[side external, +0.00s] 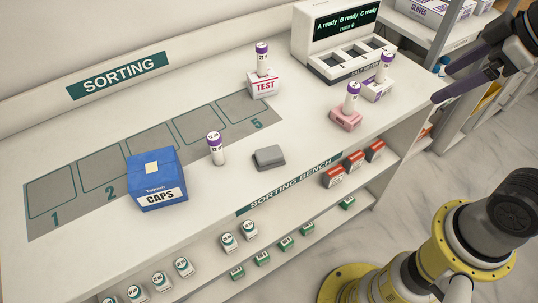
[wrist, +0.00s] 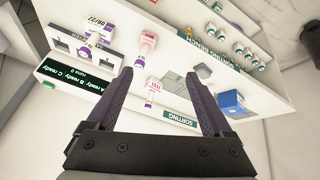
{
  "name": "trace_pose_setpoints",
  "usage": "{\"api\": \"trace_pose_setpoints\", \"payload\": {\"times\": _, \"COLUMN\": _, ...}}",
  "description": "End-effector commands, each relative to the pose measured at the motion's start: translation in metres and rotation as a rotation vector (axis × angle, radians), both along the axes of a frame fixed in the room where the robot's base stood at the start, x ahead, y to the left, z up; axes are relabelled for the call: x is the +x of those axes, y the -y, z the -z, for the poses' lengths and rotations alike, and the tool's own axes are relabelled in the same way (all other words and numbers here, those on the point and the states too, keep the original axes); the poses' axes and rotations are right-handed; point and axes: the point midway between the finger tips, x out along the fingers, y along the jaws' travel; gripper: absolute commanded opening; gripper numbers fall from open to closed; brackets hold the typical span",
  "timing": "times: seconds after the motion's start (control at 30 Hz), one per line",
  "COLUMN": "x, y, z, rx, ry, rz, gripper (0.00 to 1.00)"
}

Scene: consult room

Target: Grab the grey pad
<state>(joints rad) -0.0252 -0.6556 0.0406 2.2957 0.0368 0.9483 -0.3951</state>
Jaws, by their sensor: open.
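The grey pad (side external: 269,156) lies flat on the white bench, right of the sorting mat and near the front edge, in the side external view. In the wrist view a small grey shape (wrist: 203,71) beside the right finger looks like the same pad. My gripper (side external: 440,83) is open and empty, raised above the bench's right end, well to the right of the pad. In the wrist view its two dark fingers (wrist: 160,73) are spread apart with nothing held between them.
A purple-capped tube (side external: 216,149) stands left of the pad, with the blue CAPS box (side external: 157,181) further left. The TEST block (side external: 263,84) and pink block (side external: 345,119) hold tubes. The machine (side external: 343,40) stands behind. Bench around the pad is clear.

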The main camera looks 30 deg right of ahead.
Motion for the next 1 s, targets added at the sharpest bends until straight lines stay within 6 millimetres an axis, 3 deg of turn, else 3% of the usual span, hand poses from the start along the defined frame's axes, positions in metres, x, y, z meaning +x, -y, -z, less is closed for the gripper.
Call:
{"api": "trace_pose_setpoints", "payload": {"times": 0.13, "x": 0.047, "y": -0.022, "z": -0.017, "rx": -0.060, "ry": -0.038, "rz": -0.217, "gripper": 0.85}}
{"api": "trace_pose_setpoints", "payload": {"times": 0.27, "x": 0.093, "y": -0.051, "z": -0.019, "rx": -0.105, "ry": -0.082, "rz": -0.419, "gripper": 0.85}}
{"api": "trace_pose_setpoints", "payload": {"times": 0.37, "x": 0.129, "y": -0.082, "z": -0.009, "rx": -0.131, "ry": -0.124, "rz": -0.574, "gripper": 0.85}}
{"api": "trace_pose_setpoints", "payload": {"times": 0.53, "x": 0.175, "y": -0.140, "z": 0.028, "rx": -0.154, "ry": -0.205, "rz": -0.786, "gripper": 0.85}}
{"api": "trace_pose_setpoints", "payload": {"times": 0.7, "x": 0.192, "y": -0.186, "z": 0.074, "rx": -0.153, "ry": -0.293, "rz": -0.880, "gripper": 0.85}}
{"api": "trace_pose_setpoints", "payload": {"times": 0.8, "x": 0.189, "y": -0.199, "z": 0.095, "rx": -0.157, "ry": -0.336, "rz": -0.910, "gripper": 0.85}}
{"api": "trace_pose_setpoints", "payload": {"times": 1.0, "x": 0.184, "y": -0.208, "z": 0.116, "rx": -0.160, "ry": -0.359, "rz": -0.930, "gripper": 0.85}}
